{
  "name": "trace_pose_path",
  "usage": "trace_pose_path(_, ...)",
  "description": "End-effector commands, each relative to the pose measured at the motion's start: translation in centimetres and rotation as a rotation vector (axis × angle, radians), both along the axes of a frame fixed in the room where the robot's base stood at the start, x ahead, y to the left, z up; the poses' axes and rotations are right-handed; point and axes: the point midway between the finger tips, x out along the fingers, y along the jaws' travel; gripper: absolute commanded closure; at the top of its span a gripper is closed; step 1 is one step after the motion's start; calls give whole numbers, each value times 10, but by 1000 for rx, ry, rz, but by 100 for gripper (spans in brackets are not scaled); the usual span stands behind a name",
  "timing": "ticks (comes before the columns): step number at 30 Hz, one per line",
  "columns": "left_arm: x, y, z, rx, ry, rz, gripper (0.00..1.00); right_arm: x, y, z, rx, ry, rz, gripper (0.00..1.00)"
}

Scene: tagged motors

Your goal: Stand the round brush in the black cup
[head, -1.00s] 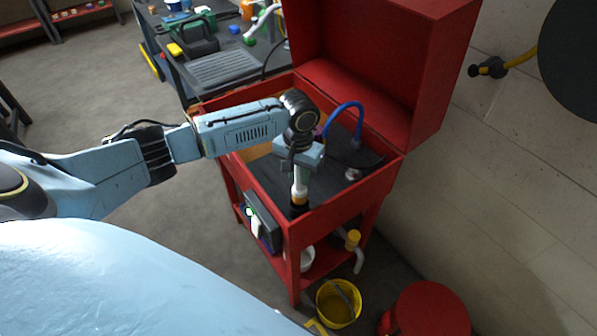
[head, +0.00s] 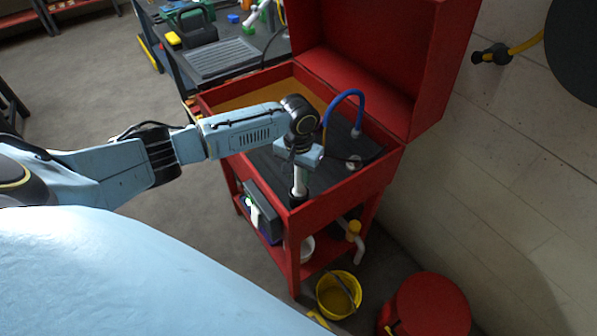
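My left gripper (head: 299,166) reaches over the front corner of the red sink cabinet and points down. Its fingers are mostly hidden by the wrist. A white upright shaft below it, which looks like the round brush (head: 299,182), appears held. The brush's lower end meets a small dark shape (head: 297,202) at the corner, perhaps the black cup. Whether the brush is inside it or in front of it is too small to tell. My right gripper is not in view.
The red cabinet (head: 340,203) has a raised lid (head: 372,62) behind and a blue curved hose (head: 343,95) in its basin. A yellow bucket (head: 338,296) and a red round bin (head: 432,305) stand on the floor. A workbench (head: 220,59) is at the back.

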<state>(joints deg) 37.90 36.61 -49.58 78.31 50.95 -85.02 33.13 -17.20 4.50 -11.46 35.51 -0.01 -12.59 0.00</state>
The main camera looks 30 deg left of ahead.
Motion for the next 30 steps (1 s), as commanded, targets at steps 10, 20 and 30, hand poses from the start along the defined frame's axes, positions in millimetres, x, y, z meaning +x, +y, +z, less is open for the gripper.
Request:
trace_pose_path(10, 0, 0, 0, 0, 0, 0, 50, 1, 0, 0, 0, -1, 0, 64)
trace_pose_path(20, 1, 0, 34, -1, -4, -2, 50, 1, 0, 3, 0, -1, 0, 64)
trace_pose_path(30, 1, 0, 108, -1, -3, 0, 50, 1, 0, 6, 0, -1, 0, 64)
